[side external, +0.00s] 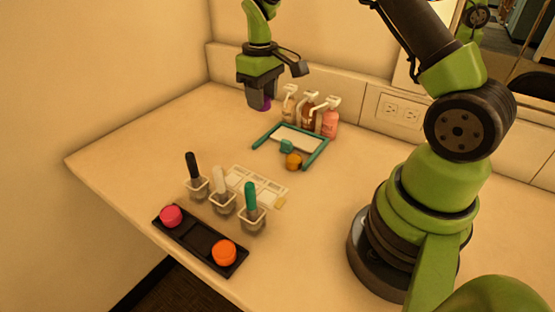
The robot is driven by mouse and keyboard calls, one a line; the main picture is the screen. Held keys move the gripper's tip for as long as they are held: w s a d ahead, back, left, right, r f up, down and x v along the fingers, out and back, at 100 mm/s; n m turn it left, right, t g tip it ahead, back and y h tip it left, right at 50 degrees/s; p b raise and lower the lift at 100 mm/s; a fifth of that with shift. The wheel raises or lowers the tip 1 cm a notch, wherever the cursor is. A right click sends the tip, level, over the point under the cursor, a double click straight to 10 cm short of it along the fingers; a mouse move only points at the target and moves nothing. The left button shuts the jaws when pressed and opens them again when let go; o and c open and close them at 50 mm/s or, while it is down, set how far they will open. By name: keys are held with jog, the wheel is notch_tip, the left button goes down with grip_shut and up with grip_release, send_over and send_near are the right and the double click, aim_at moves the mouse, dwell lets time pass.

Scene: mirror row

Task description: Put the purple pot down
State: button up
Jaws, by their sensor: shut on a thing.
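My gripper (262,98) is at the back left of the counter, pointing down. It is shut on the purple pot (265,105), of which only a small part shows below the fingers. The rest of the pot is hidden by the jaws. The pot looks close to the counter top, but I cannot tell whether it touches it. A black tray (199,246) at the front holds a pink pot (171,216) at its left end and an orange pot (224,253) at its right end. The middle of the tray is empty.
Several pump bottles (308,112) stand against the back wall, right of my gripper. A teal-edged tray (261,135) holds a small teal item, with an amber ball (294,161) at its front. Holders with brushes (222,204) and a pale palette (262,185) stand mid-counter. The left counter is clear.

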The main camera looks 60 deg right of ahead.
aim_at(264, 154)
notch_tip(264, 154, down, 13)
jog(key=shift+r, duration=0.1)
dwell(0.4)
jog(key=o, duration=0.9)
